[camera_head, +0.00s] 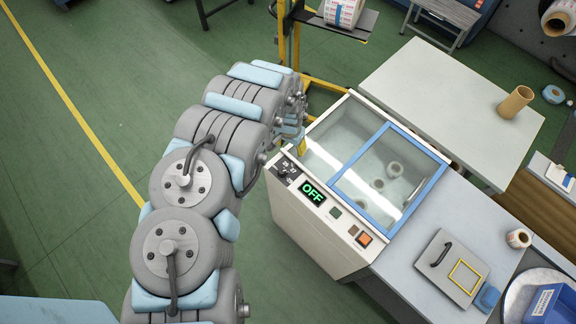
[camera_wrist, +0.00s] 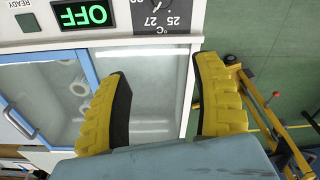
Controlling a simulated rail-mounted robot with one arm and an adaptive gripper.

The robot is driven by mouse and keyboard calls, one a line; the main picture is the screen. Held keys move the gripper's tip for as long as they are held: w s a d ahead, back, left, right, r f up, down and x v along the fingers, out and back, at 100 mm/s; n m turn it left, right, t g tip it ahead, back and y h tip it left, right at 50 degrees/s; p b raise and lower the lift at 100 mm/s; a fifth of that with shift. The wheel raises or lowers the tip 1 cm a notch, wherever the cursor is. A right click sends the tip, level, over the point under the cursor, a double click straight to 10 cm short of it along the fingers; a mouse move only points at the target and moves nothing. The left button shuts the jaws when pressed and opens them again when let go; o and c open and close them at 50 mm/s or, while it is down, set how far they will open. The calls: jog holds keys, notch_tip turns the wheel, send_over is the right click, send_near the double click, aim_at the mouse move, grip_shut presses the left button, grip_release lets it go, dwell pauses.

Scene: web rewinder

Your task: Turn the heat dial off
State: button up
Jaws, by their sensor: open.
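The heat dial (camera_wrist: 160,6) shows only partly at the top edge of the wrist view, with the marks 25 and 27 and °C beside it. In the head view the dial (camera_head: 284,168) is a small dark knob area at the left end of the panel. The display (camera_head: 312,193) glows green and reads OFF; it also shows in the wrist view (camera_wrist: 83,14). My gripper (camera_wrist: 162,65) is open and empty, its two yellow fingers apart over the clear cover, with the dial beyond their tips. In the head view my arm mostly hides the gripper.
The machine's clear cover (camera_head: 348,145) has a blue frame (camera_head: 384,225), with rolls inside. Several buttons, one orange (camera_head: 365,239), sit right of the display. A yellow frame (camera_head: 323,86) stands close behind my wrist. A pale table (camera_head: 440,95) stands at right.

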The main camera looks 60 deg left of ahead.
jog(key=r+g, duration=0.1)
send_over(282, 171)
jog(key=shift+h, duration=0.3)
notch_tip(282, 171, down, 12)
jog(key=b, duration=1)
jog(key=shift+r, duration=0.25)
notch_tip(282, 171, down, 2)
jog(key=shift+d+f, duration=0.1)
jog(key=shift+f, duration=1.7)
grip_shut()
